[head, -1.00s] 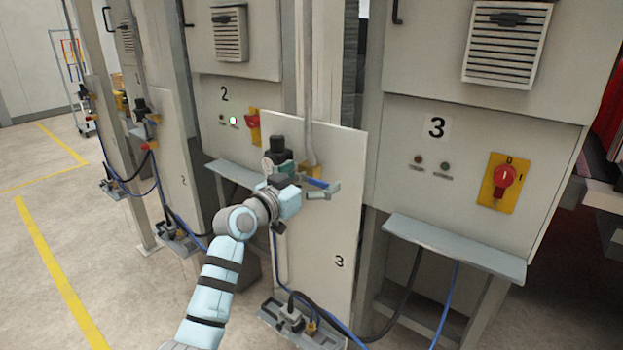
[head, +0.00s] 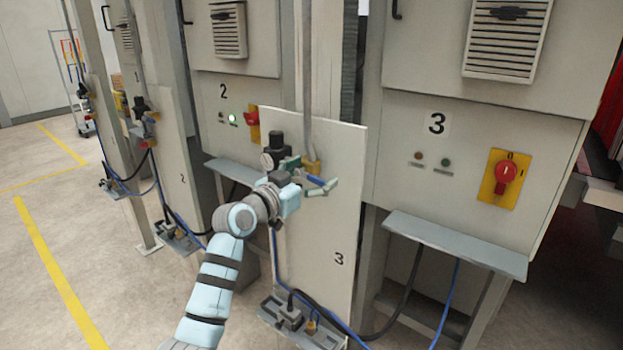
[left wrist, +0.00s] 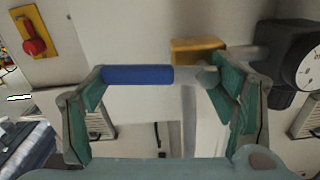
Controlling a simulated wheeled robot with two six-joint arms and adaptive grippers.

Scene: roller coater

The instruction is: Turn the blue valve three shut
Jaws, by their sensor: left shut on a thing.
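The blue valve handle (head: 316,180) sits on the narrow panel marked 3 (head: 339,258), beside a yellow valve body (head: 312,166). My left gripper (head: 322,189) is at this handle, its fingers around it. In the left wrist view the blue handle (left wrist: 138,75) lies across between the two green-padded fingers (left wrist: 155,82), with its grey stem towards the right finger. The yellow body (left wrist: 198,50) is just behind it. The gripper is shut on the handle. My right gripper is not in view.
A black regulator (head: 277,143) with a round gauge (head: 267,162) stands left of the valve. Cabinet 3 has a red rotary switch (head: 505,174) and a grey ledge (head: 455,245). Hoses hang below. Open floor (head: 100,240) lies to the left.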

